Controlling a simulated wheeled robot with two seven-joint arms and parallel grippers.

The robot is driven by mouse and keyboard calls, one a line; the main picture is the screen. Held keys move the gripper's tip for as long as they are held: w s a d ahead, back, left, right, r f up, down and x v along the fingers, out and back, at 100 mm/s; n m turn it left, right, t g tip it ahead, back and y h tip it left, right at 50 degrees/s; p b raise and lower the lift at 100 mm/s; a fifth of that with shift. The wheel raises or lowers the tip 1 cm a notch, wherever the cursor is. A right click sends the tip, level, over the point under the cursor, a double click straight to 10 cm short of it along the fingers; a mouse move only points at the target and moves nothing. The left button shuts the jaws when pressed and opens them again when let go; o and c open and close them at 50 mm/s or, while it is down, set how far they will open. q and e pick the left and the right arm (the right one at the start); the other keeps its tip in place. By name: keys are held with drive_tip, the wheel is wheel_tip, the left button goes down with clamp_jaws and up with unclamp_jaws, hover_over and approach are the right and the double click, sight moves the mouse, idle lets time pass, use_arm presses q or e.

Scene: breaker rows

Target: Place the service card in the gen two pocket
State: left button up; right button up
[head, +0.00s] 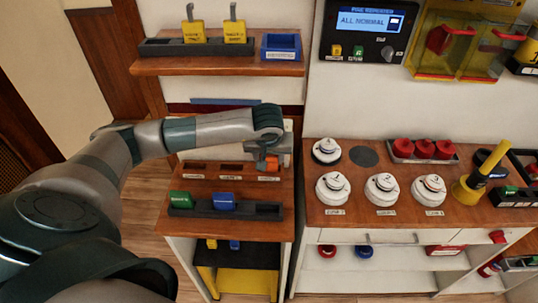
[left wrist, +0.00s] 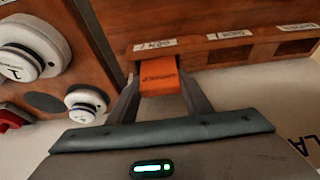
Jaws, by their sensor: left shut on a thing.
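The orange service card (left wrist: 159,75) is between the fingers of my left gripper (left wrist: 160,92), which is shut on it. The card's far end is at the rightmost pocket of the wooden shelf in the head view, beneath a small white label (left wrist: 155,45) that seems to read GEN 2. How deep the card sits in the pocket I cannot tell. In the head view my left gripper (head: 269,160) is over that pocket, with orange of the card (head: 272,163) showing. Two other pockets, left (head: 195,168) and middle (head: 230,169), look empty. My right gripper is not in view.
A dark rack (head: 258,210) in front holds a green block (head: 180,199) and a blue block (head: 223,201). An upper shelf (head: 215,67) carries yellow tags and a blue bin (head: 281,46). White detectors (head: 333,188) stand on the right counter.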

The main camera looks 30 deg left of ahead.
use_arm(q)
drive_tip(key=shift+f, duration=0.15)
drive_tip(key=o, duration=1.1)
drive_tip(key=shift+c, duration=0.2)
drive_tip(key=shift+r, duration=0.4)
drive_tip(key=b+v, duration=0.3)
drive_tip(key=v, duration=0.8)
drive_tip(key=shift+s+r, duration=0.15)
drive_tip(key=shift+r, duration=0.05)
